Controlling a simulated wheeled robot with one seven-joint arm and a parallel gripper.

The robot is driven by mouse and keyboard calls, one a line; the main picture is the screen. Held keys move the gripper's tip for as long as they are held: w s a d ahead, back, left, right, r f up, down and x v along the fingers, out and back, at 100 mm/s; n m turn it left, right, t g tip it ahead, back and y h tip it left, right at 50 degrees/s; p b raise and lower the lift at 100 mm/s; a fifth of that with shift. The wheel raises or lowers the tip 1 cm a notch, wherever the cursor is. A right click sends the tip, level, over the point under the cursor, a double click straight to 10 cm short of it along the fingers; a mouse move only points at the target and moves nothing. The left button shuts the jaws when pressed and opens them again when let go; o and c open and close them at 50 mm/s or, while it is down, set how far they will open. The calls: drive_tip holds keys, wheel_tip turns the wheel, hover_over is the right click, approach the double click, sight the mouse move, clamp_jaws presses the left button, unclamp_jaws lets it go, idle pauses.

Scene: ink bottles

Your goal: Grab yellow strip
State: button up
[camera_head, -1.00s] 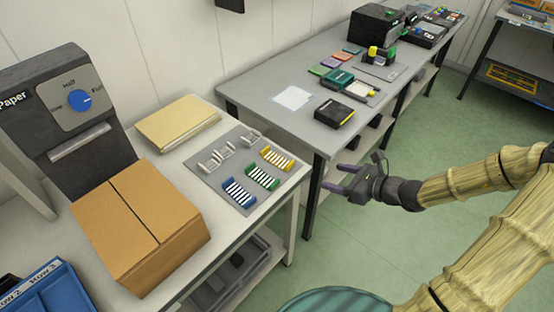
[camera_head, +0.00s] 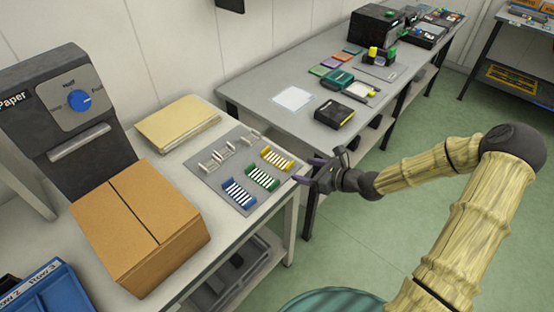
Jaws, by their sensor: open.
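The yellow strip (camera_head: 277,158) is a small piece with yellow ends and white bars between them. It lies at the right corner of a grey mat (camera_head: 204,168) on the near white table. A green strip (camera_head: 262,179) and a blue strip (camera_head: 239,195) of the same shape lie in a row with it toward the front. My gripper (camera_head: 308,170) is open and empty, just right of the yellow strip by the table's right edge. It is apart from the strip. My gripper's fingers are small and dark in this view.
White holders (camera_head: 216,158) lie behind the coloured strips. A cardboard box (camera_head: 138,225) and tan folders (camera_head: 178,123) stand left on the same table. A grey table (camera_head: 275,100) with a black pad (camera_head: 334,114) extends behind my gripper. Green floor is free at right.

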sight(291, 165)
drive_tip(key=x, duration=0.5)
drive_tip(key=shift+a+p, duration=0.1)
drive_tip(key=shift+p, duration=0.3)
drive_tip(key=c, duration=1)
drive_tip(key=shift+r, duration=0.1)
drive_tip(key=shift+c, duration=0.2)
wheel_tip(291, 165, up, 10)
